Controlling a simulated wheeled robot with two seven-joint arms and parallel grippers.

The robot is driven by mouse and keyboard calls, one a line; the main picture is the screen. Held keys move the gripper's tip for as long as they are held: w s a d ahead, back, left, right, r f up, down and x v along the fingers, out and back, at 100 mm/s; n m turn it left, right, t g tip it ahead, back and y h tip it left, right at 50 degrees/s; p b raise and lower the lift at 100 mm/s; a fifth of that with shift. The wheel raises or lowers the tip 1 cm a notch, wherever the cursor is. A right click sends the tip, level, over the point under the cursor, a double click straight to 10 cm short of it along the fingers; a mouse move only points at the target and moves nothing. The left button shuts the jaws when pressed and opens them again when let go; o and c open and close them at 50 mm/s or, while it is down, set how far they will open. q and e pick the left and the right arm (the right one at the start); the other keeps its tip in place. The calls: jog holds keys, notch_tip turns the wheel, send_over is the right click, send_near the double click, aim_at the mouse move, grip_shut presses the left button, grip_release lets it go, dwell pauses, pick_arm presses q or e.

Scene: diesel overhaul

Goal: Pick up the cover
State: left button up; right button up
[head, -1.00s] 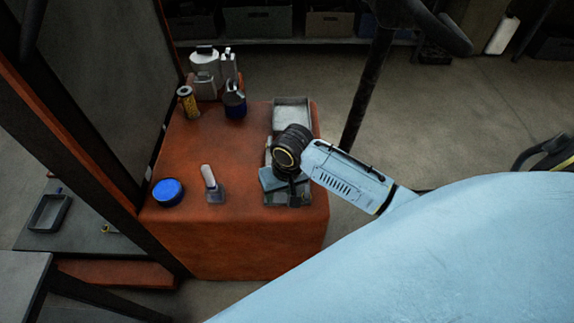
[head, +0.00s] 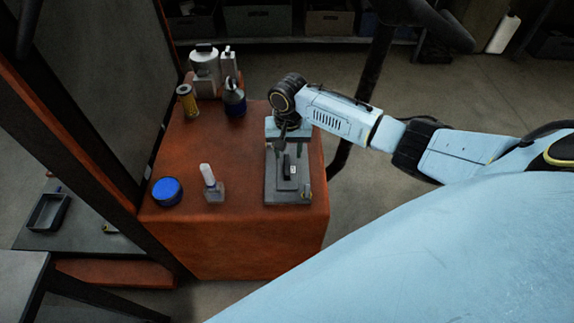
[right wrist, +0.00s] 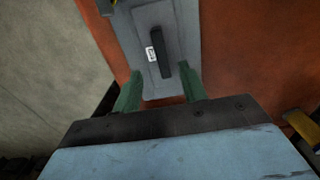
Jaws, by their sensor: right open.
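The cover (head: 281,187) appears to be the grey flat panel with a black bar handle on the right side of the orange cabinet top. In the right wrist view the cover (right wrist: 173,20) lies ahead of the fingers, with its dark handle and a small white label in the middle. My right gripper (head: 283,148) is over the far part of the panel, pointing down. Contact cannot be told. My left gripper is not in view.
A dark frame stands along the left. The middle of the top is clear.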

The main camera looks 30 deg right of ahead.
aim_at(287, 164)
jog(key=shift+a+f+b, duration=0.2)
jog(key=shift+f+b, duration=0.3)
jog(key=shift+f, duration=2.25)
jog(key=shift+c, duration=0.4)
jog(key=shift+r, duration=0.1)
grip_shut()
